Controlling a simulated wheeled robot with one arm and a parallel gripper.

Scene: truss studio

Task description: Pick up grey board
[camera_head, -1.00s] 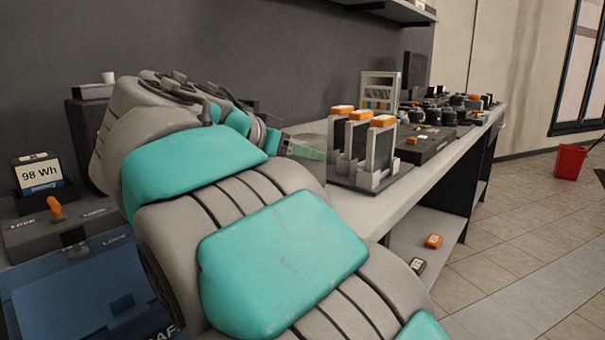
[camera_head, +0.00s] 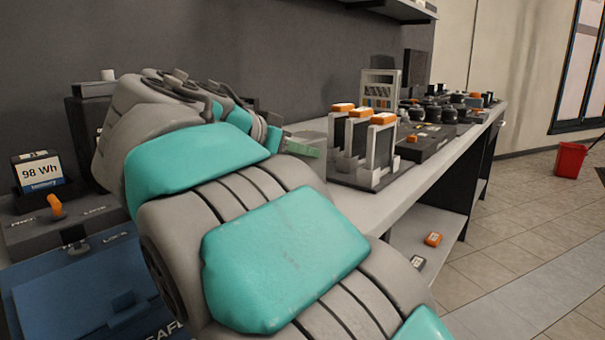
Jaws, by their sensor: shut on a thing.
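My gripper (camera_head: 274,138) is at the far end of my arm, above the bench left of the rack, and is mostly hidden by the arm. It is shut on a flat green piece (camera_head: 304,149) that sticks out to the right. A pale grey, flat-looking shape (camera_head: 309,139) shows just behind the green piece; I cannot tell whether the two are one thing. No thing is clearly recognizable as the grey board.
A rack (camera_head: 362,170) with orange-topped dark slabs stands close right of the gripper. Behind it are a grey panel with coloured strips (camera_head: 380,91) and a dark case (camera_head: 425,143). A blue case (camera_head: 60,300) is at lower left.

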